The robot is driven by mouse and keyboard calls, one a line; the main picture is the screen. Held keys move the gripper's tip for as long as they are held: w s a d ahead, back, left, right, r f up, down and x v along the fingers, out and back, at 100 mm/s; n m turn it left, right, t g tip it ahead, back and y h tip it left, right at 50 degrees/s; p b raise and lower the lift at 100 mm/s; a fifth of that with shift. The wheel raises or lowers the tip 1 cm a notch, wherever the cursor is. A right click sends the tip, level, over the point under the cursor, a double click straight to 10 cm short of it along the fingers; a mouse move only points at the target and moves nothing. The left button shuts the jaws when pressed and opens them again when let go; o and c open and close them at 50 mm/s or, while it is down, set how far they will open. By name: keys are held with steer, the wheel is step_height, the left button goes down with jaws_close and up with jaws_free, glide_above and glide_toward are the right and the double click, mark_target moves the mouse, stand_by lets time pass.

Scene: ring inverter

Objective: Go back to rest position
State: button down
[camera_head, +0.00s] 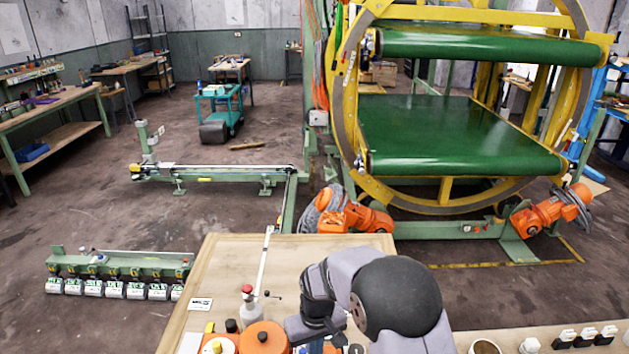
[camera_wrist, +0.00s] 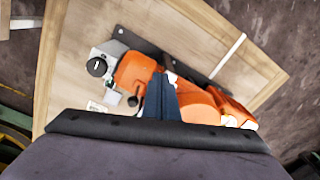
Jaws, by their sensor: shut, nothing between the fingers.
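My gripper (camera_wrist: 163,82) shows in the wrist view as two dark blue fingers pressed together, with nothing between them. It is over the wooden bench (camera_wrist: 88,35), in front of an orange machine (camera_wrist: 134,72) with a dark plate and a round black knob. Whether the fingers touch the machine cannot be told. In the head view my grey and black arm bends over the front of the bench (camera_head: 225,255), and the fingers are mostly hidden behind it at the lower edge.
An orange round part (camera_head: 262,338) and a red-topped bottle (camera_head: 247,295) stand close left of my arm. A thin white rod (camera_head: 264,258) rises over the bench. The bench's back left is mostly clear. A large yellow ring with green belts (camera_head: 450,135) stands behind.

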steer(key=s+d+r+m+g, duration=0.1)
steer(key=s+d, duration=0.4)
steer(key=s, duration=0.5)
steer(key=s+d+r+m+g, duration=0.1)
steer(key=s+d+g, duration=0.1)
steer(key=s+d, duration=0.55)
step_height(320, 180, up, 5)
steer(key=s+d+m+t, duration=0.1)
steer(key=d+m+t, duration=0.1)
steer(key=shift+s+d+t, duration=0.25)
steer(key=shift+d+t, duration=0.1)
steer(key=shift+t, duration=0.05)
